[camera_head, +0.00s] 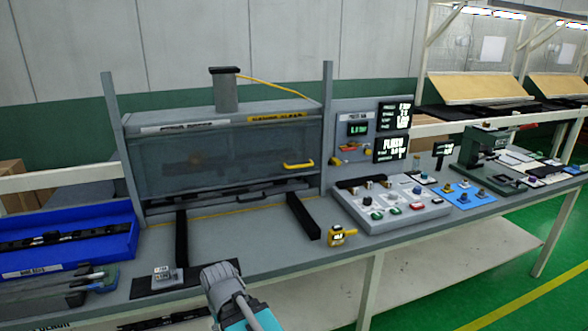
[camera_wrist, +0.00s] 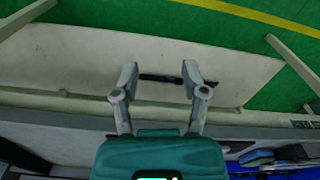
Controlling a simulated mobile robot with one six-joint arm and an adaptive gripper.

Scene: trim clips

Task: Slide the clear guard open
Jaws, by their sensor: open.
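The clear guard (camera_head: 220,160) is a smoky see-through panel across the front of the grey press station in the head view. It is down, covering the dark interior. The head view shows my arm at the bottom centre, in front of the bench and well apart from the guard; the fingertips cannot be made out there.
Two black rails (camera_head: 303,216) stick out below the guard. A blue bin (camera_head: 68,240) stands at left. A control panel (camera_head: 392,203) with buttons and a small yellow device (camera_head: 341,236) are at right. A dark mat (camera_head: 150,285) lies at the front. Bare bench lies between the rails.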

